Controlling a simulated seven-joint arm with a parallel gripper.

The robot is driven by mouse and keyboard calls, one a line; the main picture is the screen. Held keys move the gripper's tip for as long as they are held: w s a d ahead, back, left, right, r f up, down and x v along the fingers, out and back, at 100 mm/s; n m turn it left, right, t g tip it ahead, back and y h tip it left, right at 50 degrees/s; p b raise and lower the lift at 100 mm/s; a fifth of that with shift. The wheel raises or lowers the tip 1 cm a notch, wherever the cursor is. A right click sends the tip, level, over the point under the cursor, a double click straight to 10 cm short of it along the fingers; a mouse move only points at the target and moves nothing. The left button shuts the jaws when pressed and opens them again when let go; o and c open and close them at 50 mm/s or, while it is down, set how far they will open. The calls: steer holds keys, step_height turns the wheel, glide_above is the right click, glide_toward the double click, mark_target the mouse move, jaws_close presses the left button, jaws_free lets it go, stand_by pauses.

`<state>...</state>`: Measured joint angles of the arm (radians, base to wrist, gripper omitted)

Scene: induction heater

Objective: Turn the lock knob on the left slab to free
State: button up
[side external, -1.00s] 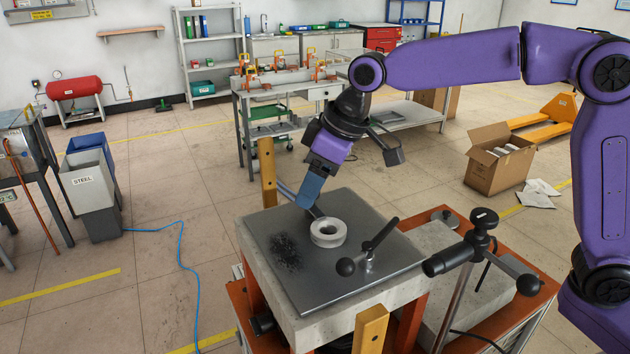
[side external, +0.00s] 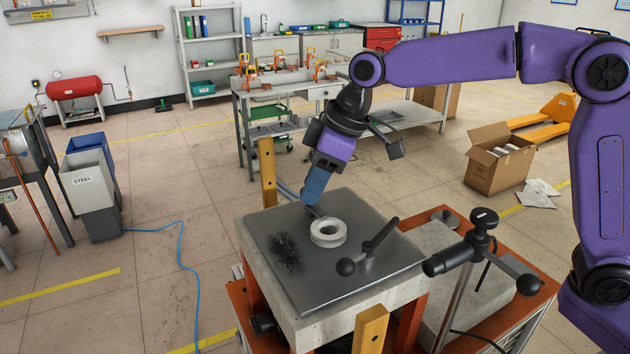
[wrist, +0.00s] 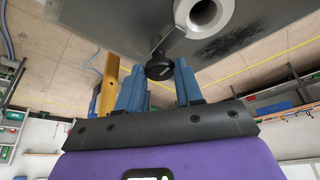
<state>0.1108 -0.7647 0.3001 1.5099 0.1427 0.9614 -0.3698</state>
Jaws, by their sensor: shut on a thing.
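A dark lock knob (wrist: 160,68) with a pale bar beside it shows in the wrist view at the edge of the grey metal-topped slab (wrist: 115,22). My gripper (wrist: 159,74) has one blue finger on each side of this knob and is shut on it. In the side view my gripper (side external: 314,208) reaches down to the far edge of the slab (side external: 330,285), just behind a pale ring (side external: 328,233). The fingertips and the knob are mostly hidden there. I cannot read the knob's lock position.
A post with black handles (side external: 482,240) rises at the right. Dark powder (side external: 286,252) lies left of the ring.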

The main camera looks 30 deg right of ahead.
steer(key=n, duration=0.2)
steer(key=n+g, duration=0.1)
steer(key=n, duration=0.1)
steer(key=shift+w+d+n+g+y, duration=0.1)
steer(key=shift+w+n+g+y, duration=0.1)
steer(key=shift+n+g+y, duration=0.15)
steer(key=n+g, duration=0.1)
steer(key=n, duration=0.2)
steer(key=shift+w+n, duration=0.15)
steer(key=shift+n, duration=0.1)
steer(key=n+g, duration=0.2)
steer(key=n, duration=0.2)
steer(key=shift+w, duration=0.15)
steer(key=shift+w+n+g+h, duration=0.1)
steer(key=shift+n+g+h, duration=0.4)
steer(key=shift+n, duration=1.3)
steer(key=shift+r, duration=0.1)
steer(key=o, duration=1)
steer(key=shift+o, duration=0.2)
steer(key=v, duration=0.7)
steer(key=shift+r, duration=0.15)
